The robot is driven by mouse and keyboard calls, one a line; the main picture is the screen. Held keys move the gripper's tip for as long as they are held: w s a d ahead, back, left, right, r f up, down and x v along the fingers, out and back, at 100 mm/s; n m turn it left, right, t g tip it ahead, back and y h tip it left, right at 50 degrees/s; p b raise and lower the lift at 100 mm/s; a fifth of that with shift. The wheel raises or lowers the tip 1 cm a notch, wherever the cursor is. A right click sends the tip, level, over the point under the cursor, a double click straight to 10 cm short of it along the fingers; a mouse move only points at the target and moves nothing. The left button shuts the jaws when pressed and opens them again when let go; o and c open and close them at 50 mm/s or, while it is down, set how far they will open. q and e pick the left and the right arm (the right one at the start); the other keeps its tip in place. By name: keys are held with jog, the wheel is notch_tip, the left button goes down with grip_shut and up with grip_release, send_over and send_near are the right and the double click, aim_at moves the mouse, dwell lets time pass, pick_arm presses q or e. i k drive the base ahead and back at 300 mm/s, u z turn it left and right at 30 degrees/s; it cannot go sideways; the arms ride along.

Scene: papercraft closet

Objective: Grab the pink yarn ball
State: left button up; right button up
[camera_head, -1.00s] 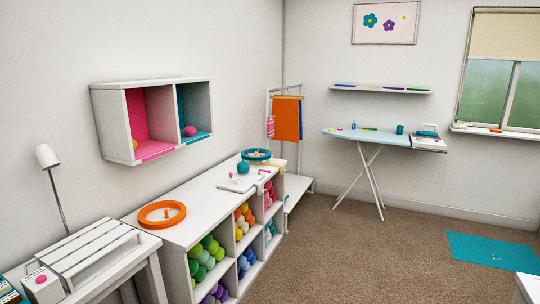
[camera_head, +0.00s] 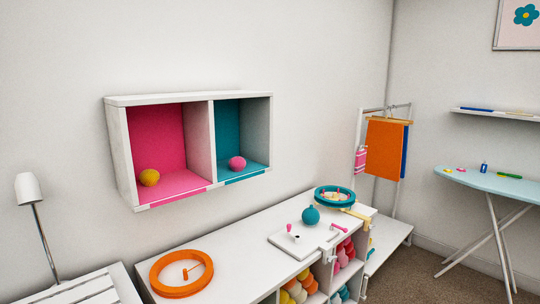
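A pink yarn ball (camera_head: 237,163) sits in the right, teal-lined compartment of the white wall shelf (camera_head: 205,99), near its front left. A yellow yarn ball (camera_head: 149,177) sits in the left, pink-lined compartment. More pink balls (camera_head: 345,253) show in a cubby of the low white unit, partly cut off by its top and side. Neither of my grippers shows in the head view.
The low white unit (camera_head: 228,250) stands below the wall shelf. On its top are an orange ring (camera_head: 181,273), a teal ball (camera_head: 310,215), a white board (camera_head: 291,240) and a teal ring (camera_head: 334,198). A lamp (camera_head: 28,188) is at left, an ironing board (camera_head: 492,184) at right.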

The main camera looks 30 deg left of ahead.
aim_at(237, 164)
jog(key=i, duration=3)
jog(key=u, duration=1.85)
